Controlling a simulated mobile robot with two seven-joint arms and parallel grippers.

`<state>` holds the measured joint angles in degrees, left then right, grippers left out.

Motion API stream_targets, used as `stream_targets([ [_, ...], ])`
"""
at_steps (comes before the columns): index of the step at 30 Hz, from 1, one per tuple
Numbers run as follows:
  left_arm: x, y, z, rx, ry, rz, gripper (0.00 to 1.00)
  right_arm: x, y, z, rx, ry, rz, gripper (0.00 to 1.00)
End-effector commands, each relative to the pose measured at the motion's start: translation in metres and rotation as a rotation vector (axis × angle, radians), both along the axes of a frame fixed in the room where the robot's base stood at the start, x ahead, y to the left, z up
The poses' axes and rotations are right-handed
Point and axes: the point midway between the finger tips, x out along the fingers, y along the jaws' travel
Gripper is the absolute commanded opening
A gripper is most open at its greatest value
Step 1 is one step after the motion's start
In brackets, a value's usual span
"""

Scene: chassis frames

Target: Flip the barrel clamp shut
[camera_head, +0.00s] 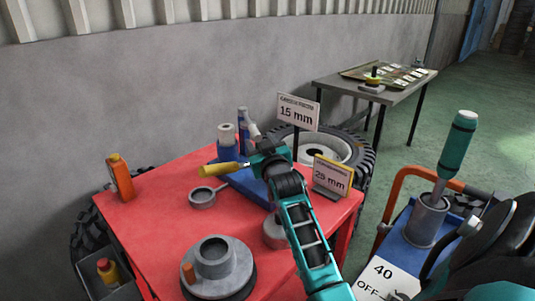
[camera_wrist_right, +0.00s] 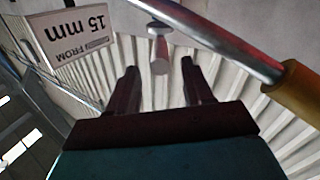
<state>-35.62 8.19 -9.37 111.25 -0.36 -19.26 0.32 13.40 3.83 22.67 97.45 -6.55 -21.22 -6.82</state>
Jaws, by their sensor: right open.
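My right gripper (camera_head: 258,147) is over the back of the red table, its arm coming in from the lower right. A yellow handle (camera_head: 219,168) on a metal rod points left, just beside the gripper; it looks like the clamp's lever, above a blue base (camera_head: 247,186). In the right wrist view the gripper (camera_wrist_right: 158,75) is open and empty. A metal knob on a stem (camera_wrist_right: 158,50) shows between and beyond its fingertips. The rod and its orange-yellow handle (camera_wrist_right: 298,90) cross the upper right, outside the fingers. My gripper hides much of the clamp. My left gripper is not seen.
Signs reading 15 mm (camera_head: 297,112) and 25 mm (camera_head: 331,176) stand close to the right arm. A grey flanged part (camera_head: 215,270), a small ring (camera_head: 202,198) and an orange bottle (camera_head: 119,177) sit on the red table (camera_head: 160,215). A wall is behind.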

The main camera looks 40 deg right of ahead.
Motion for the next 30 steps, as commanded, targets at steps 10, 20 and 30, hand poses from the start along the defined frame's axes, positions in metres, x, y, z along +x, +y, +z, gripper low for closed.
stream_targets([
  [10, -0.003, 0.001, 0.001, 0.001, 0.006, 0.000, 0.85, -0.051, 0.024, 0.000, 0.000, 0.001, 0.000, 0.51],
  [20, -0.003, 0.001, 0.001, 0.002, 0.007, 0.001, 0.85, -0.059, 0.028, 0.000, 0.000, 0.000, 0.000, 0.51],
  [30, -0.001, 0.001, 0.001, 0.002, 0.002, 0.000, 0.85, -0.043, 0.026, -0.006, 0.042, 0.042, 0.032, 0.27],
])
